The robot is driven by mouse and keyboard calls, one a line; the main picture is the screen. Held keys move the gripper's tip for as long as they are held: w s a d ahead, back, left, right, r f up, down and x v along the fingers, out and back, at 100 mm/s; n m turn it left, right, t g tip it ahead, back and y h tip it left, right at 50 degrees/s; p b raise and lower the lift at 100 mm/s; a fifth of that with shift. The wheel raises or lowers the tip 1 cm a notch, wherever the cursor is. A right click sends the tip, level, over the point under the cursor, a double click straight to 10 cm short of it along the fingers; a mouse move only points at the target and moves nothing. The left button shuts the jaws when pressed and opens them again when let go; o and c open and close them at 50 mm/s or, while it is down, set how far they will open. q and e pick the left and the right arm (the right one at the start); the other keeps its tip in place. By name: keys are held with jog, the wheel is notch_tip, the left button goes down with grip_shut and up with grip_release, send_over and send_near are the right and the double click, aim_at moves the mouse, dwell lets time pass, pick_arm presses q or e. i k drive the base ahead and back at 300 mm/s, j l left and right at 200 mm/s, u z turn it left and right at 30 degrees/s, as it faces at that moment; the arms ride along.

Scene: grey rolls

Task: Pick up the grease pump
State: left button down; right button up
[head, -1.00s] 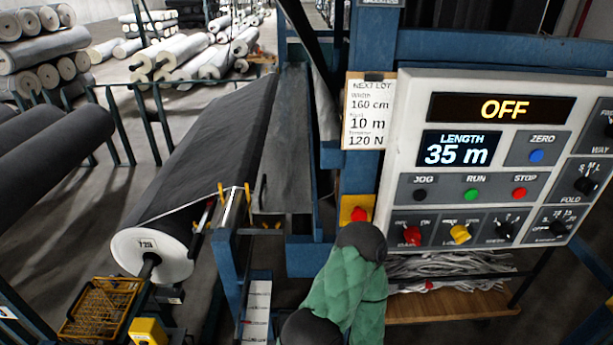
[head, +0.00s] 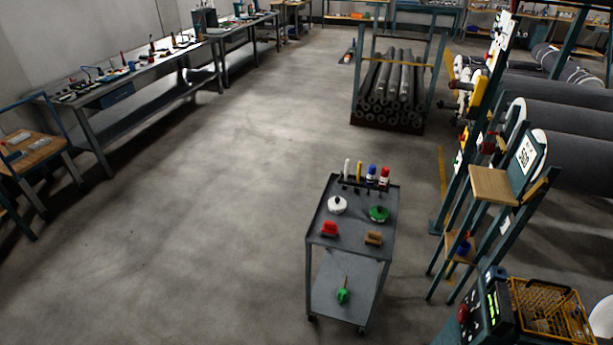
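I cannot pick out a grease pump with certainty. A small green item with a thin upright spout or handle (head: 343,294) lies on the lower shelf of a grey cart (head: 322,262); it is too small to identify surely. Long benches at the left (head: 78,97) carry several small tools, also too small to tell apart. Neither of my grippers is in view.
The cart's top holds a white round item (head: 337,205), a green one (head: 379,213), a red block (head: 329,229), a brown block (head: 373,238) and bottles. Open floor (head: 200,230) lies left. A roll rack (head: 390,95) stands behind; machine frames stand right.

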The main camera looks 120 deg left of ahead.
aim_at(385, 170)
jog(key=u, duration=3.45)
jog(key=z, duration=2.1)
jog(key=i+j+z, duration=0.1)
jog(key=j+z, duration=0.3)
jog(key=j, duration=0.2)
jog(key=j+z, duration=0.4)
jog(key=j, duration=0.95)
jog(key=k+j+z, duration=0.15)
jog(key=j, duration=0.65)
jog(key=i, duration=0.05)
